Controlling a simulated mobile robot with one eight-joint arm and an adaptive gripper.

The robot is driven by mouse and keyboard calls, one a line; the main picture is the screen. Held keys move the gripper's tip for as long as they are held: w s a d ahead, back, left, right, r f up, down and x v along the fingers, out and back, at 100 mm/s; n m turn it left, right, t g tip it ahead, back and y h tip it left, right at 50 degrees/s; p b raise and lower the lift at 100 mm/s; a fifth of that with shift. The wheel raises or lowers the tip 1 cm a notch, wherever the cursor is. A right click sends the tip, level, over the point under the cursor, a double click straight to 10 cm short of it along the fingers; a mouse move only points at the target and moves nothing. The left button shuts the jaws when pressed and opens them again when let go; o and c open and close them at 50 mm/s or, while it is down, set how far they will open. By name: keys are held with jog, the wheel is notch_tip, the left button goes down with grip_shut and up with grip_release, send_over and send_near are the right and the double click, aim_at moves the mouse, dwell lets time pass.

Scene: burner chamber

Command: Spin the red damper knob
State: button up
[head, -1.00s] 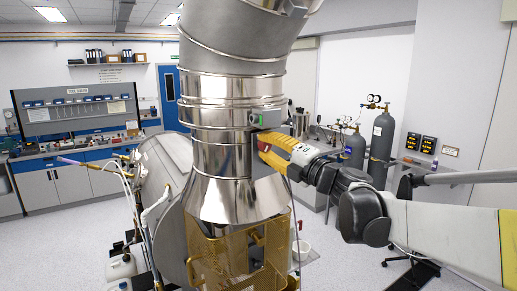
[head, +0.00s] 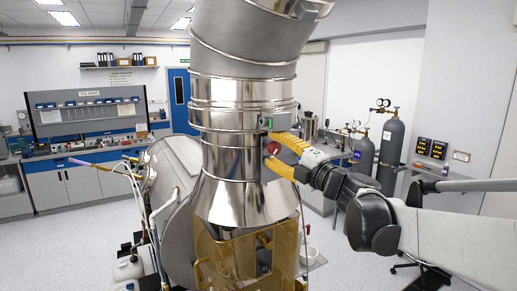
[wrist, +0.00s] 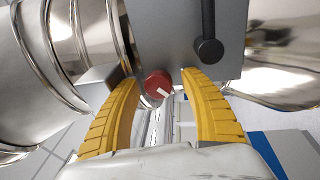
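The red damper knob (wrist: 158,84) is round with a white pointer mark. It sits on the lower edge of a grey box (wrist: 185,35) in the wrist view. In the head view the red knob (head: 273,148) shows small at the right side of the shiny duct. My gripper (head: 270,153) has yellow ribbed fingers. In the wrist view my gripper (wrist: 160,80) is open, with one finger on each side of the knob and gaps between. The fingers do not appear to touch the knob.
A black lever (wrist: 208,48) hangs from the grey box beside the knob. The shiny metal duct (head: 235,120) rises right beside my gripper, above a perforated brass guard (head: 235,255). Gas cylinders (head: 390,150) stand at the right back.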

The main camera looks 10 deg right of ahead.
jog(key=shift+d, duration=0.1)
jog(key=n, duration=0.3)
jog(key=shift+y, duration=0.3)
jog(key=n+g, duration=0.1)
jog(key=n, duration=0.3)
jog(key=shift+w+d+n+y, duration=0.1)
jog(key=shift+n+y, duration=0.3)
jog(key=n, duration=0.5)
jog(key=shift+g, duration=0.4)
jog(key=n, duration=0.3)
jog(key=shift+n+g, duration=0.3)
jog(key=shift+g, duration=0.1)
jog(key=n+p, duration=0.1)
jog(key=n, duration=0.3)
jog(key=shift+r, duration=0.1)
jog(key=n, duration=0.5)
jog(key=shift+g+h+p, duration=0.4)
grip_shut()
